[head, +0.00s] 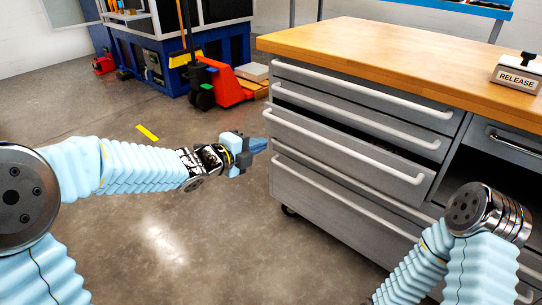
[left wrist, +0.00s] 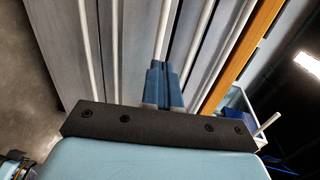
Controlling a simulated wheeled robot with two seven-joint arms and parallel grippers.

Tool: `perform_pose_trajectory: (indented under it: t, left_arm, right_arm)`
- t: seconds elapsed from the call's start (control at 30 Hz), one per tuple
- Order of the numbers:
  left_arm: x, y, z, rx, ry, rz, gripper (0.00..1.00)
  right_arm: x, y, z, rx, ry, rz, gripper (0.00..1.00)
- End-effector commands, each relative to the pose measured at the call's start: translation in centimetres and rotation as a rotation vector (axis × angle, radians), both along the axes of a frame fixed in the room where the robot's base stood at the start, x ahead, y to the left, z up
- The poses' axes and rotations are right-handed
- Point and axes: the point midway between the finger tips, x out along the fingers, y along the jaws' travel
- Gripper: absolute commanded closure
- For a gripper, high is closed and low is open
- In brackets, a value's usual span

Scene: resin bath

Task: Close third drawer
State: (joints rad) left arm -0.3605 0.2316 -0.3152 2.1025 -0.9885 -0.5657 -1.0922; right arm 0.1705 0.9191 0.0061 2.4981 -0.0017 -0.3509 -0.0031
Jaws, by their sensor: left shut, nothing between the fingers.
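The third drawer (head: 345,158) of the grey cabinet stands out from the drawers around it, with a dark gap above its front. Its long white handle (head: 340,147) runs across the front. My left gripper (head: 262,145) is shut and empty, close to the left end of the third drawer's front. In the left wrist view its blue fingertips (left wrist: 162,68) point at the drawer fronts, near a white handle bar (left wrist: 165,35). I cannot tell whether they touch. My right arm shows at the lower right, but its gripper is not in view.
The cabinet has a wooden top (head: 390,50) with a RELEASE box (head: 517,74) on it. Other drawers lie above and below, including a lower one (head: 340,208). A red pallet jack (head: 225,84) and a blue-framed machine stand behind.

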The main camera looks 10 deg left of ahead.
Motion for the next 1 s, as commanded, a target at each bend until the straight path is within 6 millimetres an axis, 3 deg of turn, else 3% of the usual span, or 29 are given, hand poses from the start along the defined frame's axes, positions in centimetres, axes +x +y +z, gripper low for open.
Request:
perform_pose_trajectory:
  t: [0.27, 0.7, 1.0]
  left_arm:
    - [1.9, -2.2, -0.4, -0.002, -0.016, -0.009, 1.0]
    - [9.0, -7.3, -2.1, -0.003, -0.015, -0.007, 1.0]
    - [11.0, -8.7, -2.6, -0.004, -0.016, -0.006, 1.0]
  right_arm:
    - [0.1, -0.1, -0.3, -0.001, -0.001, -0.002, 0.57]
    - [0.1, -0.1, 0.0, -0.001, -0.001, -0.002, 0.57]
    - [0.1, -0.1, 0.2, -0.002, -0.001, -0.002, 0.57]
